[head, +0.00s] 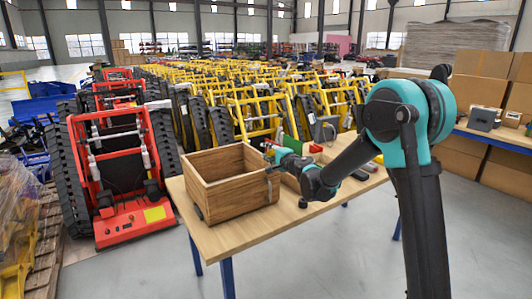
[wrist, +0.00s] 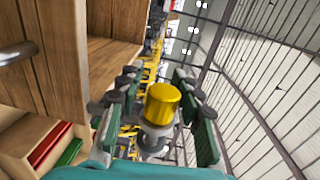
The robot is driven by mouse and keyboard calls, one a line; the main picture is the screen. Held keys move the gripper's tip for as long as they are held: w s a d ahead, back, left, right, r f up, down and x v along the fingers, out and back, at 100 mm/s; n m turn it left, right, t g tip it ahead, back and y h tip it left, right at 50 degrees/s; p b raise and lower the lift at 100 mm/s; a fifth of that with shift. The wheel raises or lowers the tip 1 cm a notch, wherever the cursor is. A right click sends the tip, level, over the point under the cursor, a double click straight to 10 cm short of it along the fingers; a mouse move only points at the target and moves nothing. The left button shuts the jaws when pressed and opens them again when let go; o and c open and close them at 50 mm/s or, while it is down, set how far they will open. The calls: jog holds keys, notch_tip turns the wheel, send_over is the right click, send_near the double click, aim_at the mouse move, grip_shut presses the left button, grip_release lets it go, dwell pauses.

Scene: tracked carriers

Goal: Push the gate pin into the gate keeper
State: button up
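My gripper (head: 273,153) is at the right side of an open wooden box (head: 232,196) on the table in the head view. In the wrist view my gripper (wrist: 156,78) has its two teal-padded fingers apart. A yellow cylinder (wrist: 162,104) on a grey base shows between them, with gaps on both sides. I cannot tell whether it is the gate pin. The wooden box (wrist: 108,60) fills the upper left of the wrist view, with a silver rod (wrist: 16,53) on its wood. I cannot make out the gate pin or gate keeper for certain.
The wooden table (head: 250,232) has bare room at its front. Red and green items stand in a wooden tray (wrist: 18,140) beside the box. A red tracked carrier (head: 115,165) stands left of the table. A second table with cardboard boxes (head: 480,88) is at the right.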

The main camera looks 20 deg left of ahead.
jog(key=shift+d, duration=0.15)
jog(key=v, duration=1.1)
jog(key=shift+s+d, duration=0.3)
jog(key=shift+s, duration=0.05)
